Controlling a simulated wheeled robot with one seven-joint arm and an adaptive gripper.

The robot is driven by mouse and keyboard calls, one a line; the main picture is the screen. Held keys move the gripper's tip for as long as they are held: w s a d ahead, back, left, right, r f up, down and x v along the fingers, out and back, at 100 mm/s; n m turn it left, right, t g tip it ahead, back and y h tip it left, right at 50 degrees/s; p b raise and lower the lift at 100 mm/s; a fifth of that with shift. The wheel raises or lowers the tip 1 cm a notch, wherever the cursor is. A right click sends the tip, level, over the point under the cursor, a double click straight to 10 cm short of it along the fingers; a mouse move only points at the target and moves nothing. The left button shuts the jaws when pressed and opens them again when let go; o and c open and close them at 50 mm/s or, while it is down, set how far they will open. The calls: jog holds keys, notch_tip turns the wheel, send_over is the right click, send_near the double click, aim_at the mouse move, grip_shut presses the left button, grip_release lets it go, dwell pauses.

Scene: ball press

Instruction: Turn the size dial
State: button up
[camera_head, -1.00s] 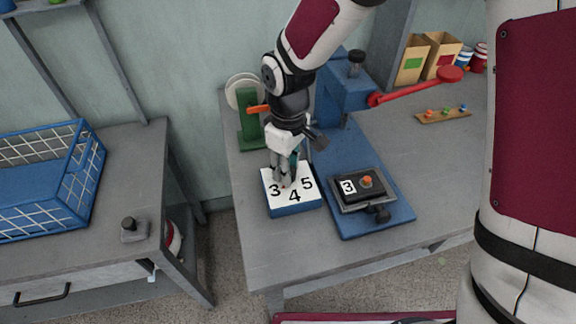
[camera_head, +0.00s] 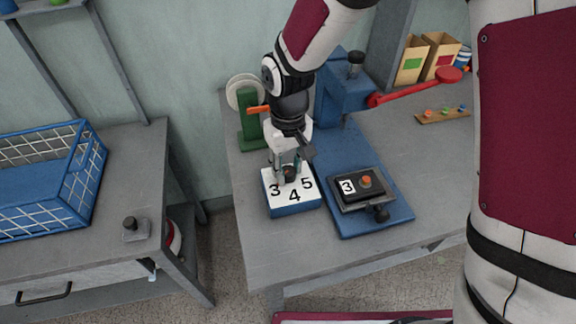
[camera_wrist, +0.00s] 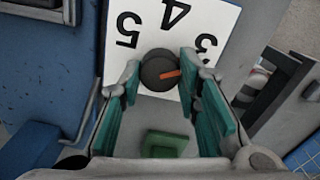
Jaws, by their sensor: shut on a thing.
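The size dial (camera_wrist: 157,71) is a dark round knob with an orange pointer. It stands on a white-topped blue box (camera_head: 294,211) marked 3, 4 and 5. In the wrist view the pointer lies toward the 3 side, with the 4 and 5 away from it. My gripper (camera_wrist: 160,68) points down at the box, its green-padded fingers shut on the dial from both sides. In the head view the dial (camera_head: 290,174) shows partly between the fingers (camera_head: 286,172).
A blue press (camera_head: 343,100) with a red lever (camera_head: 415,91) stands behind. On its base sits a dark block (camera_head: 364,187) showing 3. A green stand (camera_head: 249,135) is at the back left. A blue basket (camera_head: 92,176) is on the left table.

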aim_at(288, 170)
jog(key=o, duration=1.1)
jog(key=shift+o, duration=0.2)
notch_tip(288, 170, up, 12)
